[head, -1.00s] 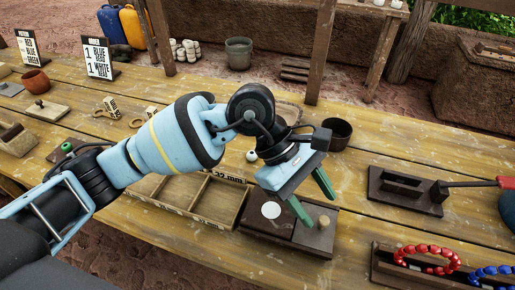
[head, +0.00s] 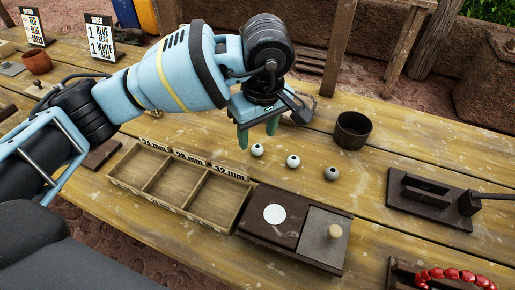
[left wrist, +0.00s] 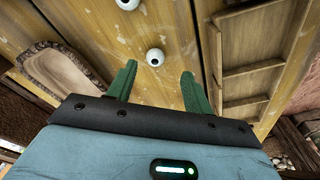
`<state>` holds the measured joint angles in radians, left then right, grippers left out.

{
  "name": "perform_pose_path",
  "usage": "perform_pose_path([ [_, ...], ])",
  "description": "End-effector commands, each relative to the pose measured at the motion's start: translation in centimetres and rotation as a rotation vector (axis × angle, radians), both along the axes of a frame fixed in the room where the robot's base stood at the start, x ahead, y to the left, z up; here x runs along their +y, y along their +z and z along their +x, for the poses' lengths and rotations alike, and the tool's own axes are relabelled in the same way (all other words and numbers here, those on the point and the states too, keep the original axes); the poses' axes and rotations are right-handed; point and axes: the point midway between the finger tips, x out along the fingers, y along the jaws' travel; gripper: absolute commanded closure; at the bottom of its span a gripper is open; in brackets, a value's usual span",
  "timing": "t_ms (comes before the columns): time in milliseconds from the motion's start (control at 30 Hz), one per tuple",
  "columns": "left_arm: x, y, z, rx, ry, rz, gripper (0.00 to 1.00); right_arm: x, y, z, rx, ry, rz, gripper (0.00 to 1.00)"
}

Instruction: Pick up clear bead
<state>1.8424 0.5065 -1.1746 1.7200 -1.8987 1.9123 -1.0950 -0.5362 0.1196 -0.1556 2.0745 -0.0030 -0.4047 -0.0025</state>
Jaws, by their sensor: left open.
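Three small round beads with dark holes lie in a row on the wooden table: a left bead (head: 257,150), a middle bead (head: 293,161) and a greyer right bead (head: 331,174). I cannot tell which one is clear. My left gripper (head: 257,133) is open and empty, its green fingers pointing down above and just behind the left bead. In the left wrist view, one bead (left wrist: 155,57) shows just beyond the gap between the open fingertips (left wrist: 158,70), not gripped. A second bead (left wrist: 128,4) is at the top edge. My right gripper is not in view.
A three-compartment wooden tray (head: 189,209) with size labels stands in front of the beads, empty. A dark block with a white disc (head: 274,213) and grey plate is beside it. A dark cup (head: 352,130) stands behind right. A wooden dish (left wrist: 62,78) shows in the wrist view.

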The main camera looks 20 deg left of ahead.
Motion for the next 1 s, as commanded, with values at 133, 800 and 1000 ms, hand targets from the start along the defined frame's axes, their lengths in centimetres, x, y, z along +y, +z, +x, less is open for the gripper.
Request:
perform_pose_path([
  [133,0.0,-0.1,0.1,-0.001,0.0,-0.001,0.49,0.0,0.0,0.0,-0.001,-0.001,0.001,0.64],
  [800,0.3,-5.1,1.0,-0.001,0.0,-0.002,0.49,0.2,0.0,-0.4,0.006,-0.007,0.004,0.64],
  [1000,0.3,-5.1,1.0,-0.001,0.0,-0.002,0.74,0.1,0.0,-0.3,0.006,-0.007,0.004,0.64],
])
